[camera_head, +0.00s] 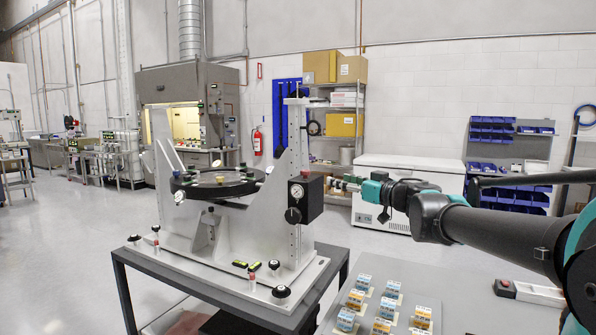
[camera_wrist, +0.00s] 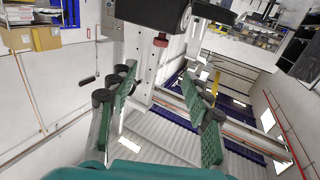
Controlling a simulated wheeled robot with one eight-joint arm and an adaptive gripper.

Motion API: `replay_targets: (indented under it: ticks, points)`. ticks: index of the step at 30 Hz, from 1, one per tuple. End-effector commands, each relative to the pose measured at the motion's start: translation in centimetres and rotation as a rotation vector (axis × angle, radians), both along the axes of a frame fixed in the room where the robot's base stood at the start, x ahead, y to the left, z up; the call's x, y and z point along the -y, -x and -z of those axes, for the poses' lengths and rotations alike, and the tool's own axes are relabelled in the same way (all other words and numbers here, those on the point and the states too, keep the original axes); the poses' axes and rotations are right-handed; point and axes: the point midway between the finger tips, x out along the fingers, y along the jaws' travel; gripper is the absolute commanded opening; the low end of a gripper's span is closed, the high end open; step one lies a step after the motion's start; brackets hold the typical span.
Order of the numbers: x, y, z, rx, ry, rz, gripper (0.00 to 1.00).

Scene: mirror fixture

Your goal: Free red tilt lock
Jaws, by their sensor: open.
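The mirror fixture (camera_head: 222,240) is a pale metal frame on a dark table, with a round black mirror mount (camera_head: 218,183) in it. A black box (camera_head: 312,202) sits on its right upright, and shows at the top of the wrist view (camera_wrist: 150,12). A small red knob, seemingly the red tilt lock (camera_head: 304,174), is at the top of this box; it also shows in the wrist view (camera_wrist: 160,40). My gripper (camera_head: 335,183) is just right of the box. In the wrist view, its green-padded fingers (camera_wrist: 160,82) are open and empty, with the knob ahead, between and beyond them.
A grey table (camera_head: 450,318) in front holds several small blue and yellow blocks (camera_head: 364,283). Black knobs (camera_head: 281,291) stand on the fixture's base. A white chest (camera_head: 400,172) and shelving (camera_head: 340,110) stand well behind. Open floor lies at left.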

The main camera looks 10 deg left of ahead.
Motion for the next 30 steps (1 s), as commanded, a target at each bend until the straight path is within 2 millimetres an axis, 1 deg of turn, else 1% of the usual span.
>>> replay_targets:
  ticks: [5,21,27,30]
  points:
    - [-1.2,-1.1,0.0,0.000,0.000,-0.004,0.49]
    - [-8.5,-8.6,0.0,0.000,0.000,-0.003,0.49]
    - [-10.7,-11.0,0.0,0.000,0.000,-0.001,0.49]
    - [-11.4,-11.7,0.0,0.000,0.000,-0.002,0.49]
